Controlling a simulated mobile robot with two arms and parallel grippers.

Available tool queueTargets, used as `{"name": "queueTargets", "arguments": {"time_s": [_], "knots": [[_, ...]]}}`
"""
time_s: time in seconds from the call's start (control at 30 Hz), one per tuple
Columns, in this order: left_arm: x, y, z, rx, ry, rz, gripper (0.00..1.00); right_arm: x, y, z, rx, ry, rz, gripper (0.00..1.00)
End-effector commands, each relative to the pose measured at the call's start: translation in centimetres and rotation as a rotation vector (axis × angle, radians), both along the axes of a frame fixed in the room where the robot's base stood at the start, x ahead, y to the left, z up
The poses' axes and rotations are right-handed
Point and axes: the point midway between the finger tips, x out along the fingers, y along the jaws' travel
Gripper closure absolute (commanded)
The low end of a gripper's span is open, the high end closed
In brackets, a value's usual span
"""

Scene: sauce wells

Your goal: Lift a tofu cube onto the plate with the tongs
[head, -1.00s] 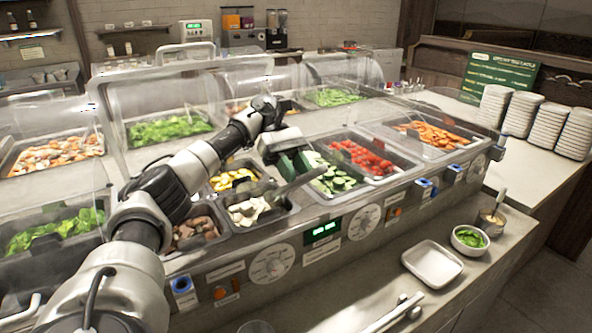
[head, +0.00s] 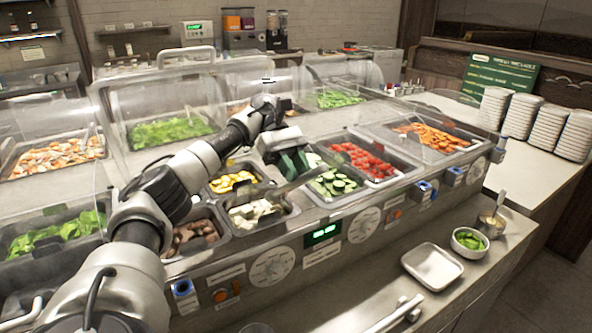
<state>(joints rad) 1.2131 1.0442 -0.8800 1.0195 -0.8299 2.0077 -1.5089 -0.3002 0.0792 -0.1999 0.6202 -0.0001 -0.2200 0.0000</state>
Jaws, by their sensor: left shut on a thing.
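White tofu cubes (head: 248,216) lie in a metal well in the front row of the bar. My left gripper (head: 291,161) is over the wells, behind and to the right of the tofu. It is shut on the grey tongs (head: 292,184), which slant down to the left toward the tofu well. Whether the tong tips touch or hold a cube is too small to tell. The white square plate (head: 432,267) lies empty on the front counter at the right. My right gripper is not in view.
Clear sneeze guards stand over the bar behind. A bowl of greens (head: 469,241) and a sauce cup (head: 491,222) stand beside the plate. Stacked plates (head: 575,135) are at far right.

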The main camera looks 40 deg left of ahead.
Motion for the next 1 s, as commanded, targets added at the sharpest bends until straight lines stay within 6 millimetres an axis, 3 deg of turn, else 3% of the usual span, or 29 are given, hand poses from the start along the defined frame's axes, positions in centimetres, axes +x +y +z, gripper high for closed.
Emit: {"name": "queueTargets", "arguments": {"time_s": [0.03,1.0], "knots": [[0.0,0.0,1.1,0.000,-0.001,0.000,1.00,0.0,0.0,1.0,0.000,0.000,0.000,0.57],[0.0,0.0,10.5,0.000,-0.001,0.000,1.00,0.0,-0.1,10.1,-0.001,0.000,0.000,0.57]]}}
